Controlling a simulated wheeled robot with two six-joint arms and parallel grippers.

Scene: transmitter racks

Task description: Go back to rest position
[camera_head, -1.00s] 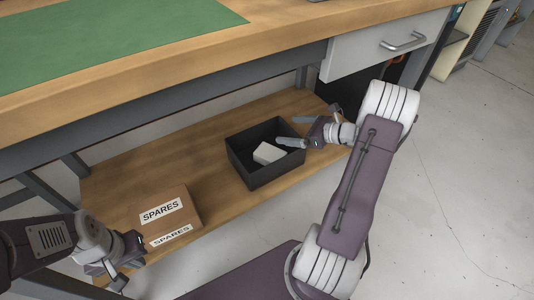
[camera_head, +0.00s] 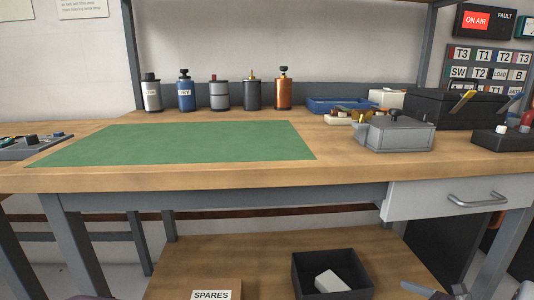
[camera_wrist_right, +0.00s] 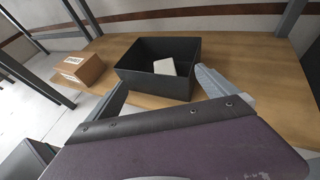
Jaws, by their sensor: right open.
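My right gripper (camera_head: 432,291) shows at the bottom edge of the head view, just right of a black open bin (camera_head: 352,293) on the lower shelf. In the right wrist view the two fingers of the right gripper (camera_wrist_right: 163,84) are spread apart with nothing between them, in front of the black bin (camera_wrist_right: 136,82). A white block (camera_head: 330,281) lies inside the bin and also shows in the right wrist view (camera_wrist_right: 165,67).
A workbench (camera_head: 345,174) with a green mat (camera_head: 185,143) stands above the shelf (camera_head: 250,262). Bottles, a grey box (camera_head: 397,136) and a black case (camera_head: 440,108) stand on it. A drawer (camera_head: 455,197) is shut. A SPARES box (camera_wrist_right: 80,69) sits left of the bin.

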